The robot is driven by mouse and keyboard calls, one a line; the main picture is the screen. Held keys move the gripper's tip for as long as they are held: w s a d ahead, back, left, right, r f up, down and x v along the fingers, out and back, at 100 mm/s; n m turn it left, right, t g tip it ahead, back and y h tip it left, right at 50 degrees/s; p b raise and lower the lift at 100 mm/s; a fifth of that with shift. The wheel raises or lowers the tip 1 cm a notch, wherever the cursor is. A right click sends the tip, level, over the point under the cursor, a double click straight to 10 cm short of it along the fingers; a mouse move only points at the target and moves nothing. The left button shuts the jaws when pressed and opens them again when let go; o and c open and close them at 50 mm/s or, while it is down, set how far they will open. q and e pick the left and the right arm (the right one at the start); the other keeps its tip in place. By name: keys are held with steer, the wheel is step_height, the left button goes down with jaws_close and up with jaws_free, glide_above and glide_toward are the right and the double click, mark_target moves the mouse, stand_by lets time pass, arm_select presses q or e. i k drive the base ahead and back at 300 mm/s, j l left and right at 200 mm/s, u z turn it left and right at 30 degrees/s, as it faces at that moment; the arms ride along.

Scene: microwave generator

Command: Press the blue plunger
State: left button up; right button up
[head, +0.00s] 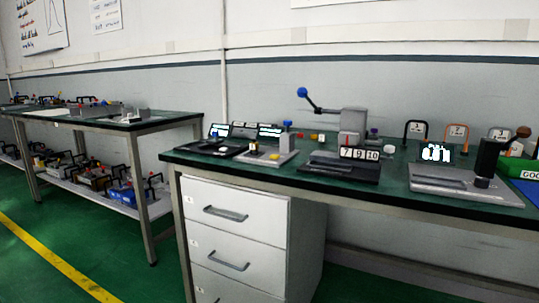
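I cannot tell for sure which blue part is the plunger. A small blue cap (287,123) stands upright by the light grey device (268,155) near the left end of the green-topped workbench (330,184). A blue ball knob (302,92) sits at the end of a dark angled lever on the grey machine (351,122) behind it. Neither of my grippers shows in the head view.
A number counter (358,153), a grey device with a lit display (437,153) and a black post (487,158) stand on the bench. White drawers (235,212) are below. Another table (165,122) stands left. Green floor (110,250) is open in front.

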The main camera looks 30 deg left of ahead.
mark_target(287, 123)
steer(key=i+j+z, duration=0.25)
steer(key=i+j, duration=0.3)
steer(key=i+j+z, duration=0.2)
steer(key=i+j, duration=0.35)
steer(key=j, duration=0.15)
